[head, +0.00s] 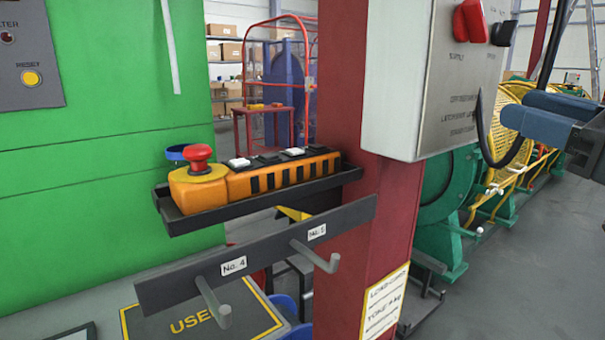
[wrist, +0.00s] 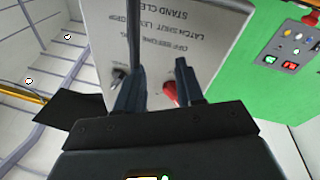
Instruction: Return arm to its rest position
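My gripper (head: 516,107) is at the right edge of the head view, to the right of the grey control box (head: 405,90) on the red post. Its two blue-grey fingers are apart with nothing between them in the wrist view (wrist: 159,68). They point toward the box face, which shows upside down in the wrist view (wrist: 195,30). A red knob also shows beyond the fingers in the wrist view (wrist: 170,93).
A black tray (head: 255,195) with an orange button pendant (head: 270,178) sticks out from the red post (head: 345,60). Below it is a hook rail (head: 260,255) labelled No. 4 and No. 5. A black cable (head: 490,145) hangs near my gripper. Green machinery (head: 445,200) stands behind.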

